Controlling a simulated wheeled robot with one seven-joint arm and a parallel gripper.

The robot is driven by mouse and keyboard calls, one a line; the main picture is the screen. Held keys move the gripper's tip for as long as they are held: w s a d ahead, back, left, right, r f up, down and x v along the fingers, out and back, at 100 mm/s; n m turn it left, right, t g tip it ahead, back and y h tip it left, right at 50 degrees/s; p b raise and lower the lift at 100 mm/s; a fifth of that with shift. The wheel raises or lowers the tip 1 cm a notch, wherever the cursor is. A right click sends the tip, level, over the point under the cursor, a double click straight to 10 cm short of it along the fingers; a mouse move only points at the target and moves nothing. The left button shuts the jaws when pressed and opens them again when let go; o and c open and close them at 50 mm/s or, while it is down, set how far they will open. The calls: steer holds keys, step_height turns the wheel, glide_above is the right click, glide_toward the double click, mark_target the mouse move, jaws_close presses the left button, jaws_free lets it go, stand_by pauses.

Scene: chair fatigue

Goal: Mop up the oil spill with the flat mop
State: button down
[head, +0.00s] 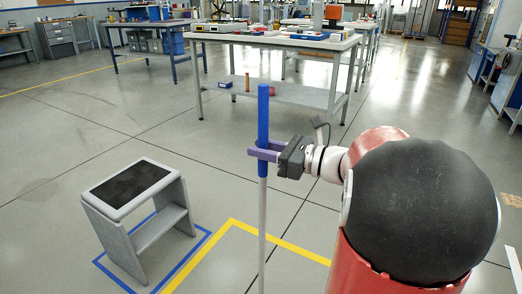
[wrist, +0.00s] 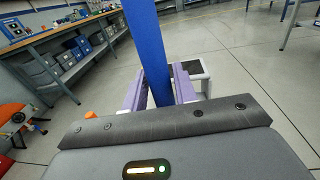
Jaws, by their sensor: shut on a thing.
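The flat mop's handle (head: 263,105) stands near upright in the head view, with a blue grip on top and a pale pole below. My gripper (head: 260,152) is shut around the blue grip with its purple fingers. In the wrist view the blue grip (wrist: 147,45) runs between the two purple fingers of my gripper (wrist: 158,85). The mop's head is below the head view's bottom edge and cannot be seen. No oil spill can be made out in either view.
A grey step stool (head: 160,188) with a black top stands left of the mop inside a blue floor outline. A yellow floor line (head: 232,222) runs by the pole. A workbench (head: 275,40) with a lower shelf stands behind. The floor at left is open.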

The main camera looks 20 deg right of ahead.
steer(key=w+d+p, duration=0.2)
steer(key=w+d, duration=0.3)
steer(key=d, duration=0.2)
steer(key=shift+d, duration=0.3)
stand_by(0.8)
steer(key=shift+r+p, duration=0.2)
steer(key=shift+p, duration=0.1)
step_height(320, 180, up, 9)
steer(key=p, duration=0.1)
stand_by(0.6)
steer(key=shift+a, duration=0.1)
stand_by(0.9)
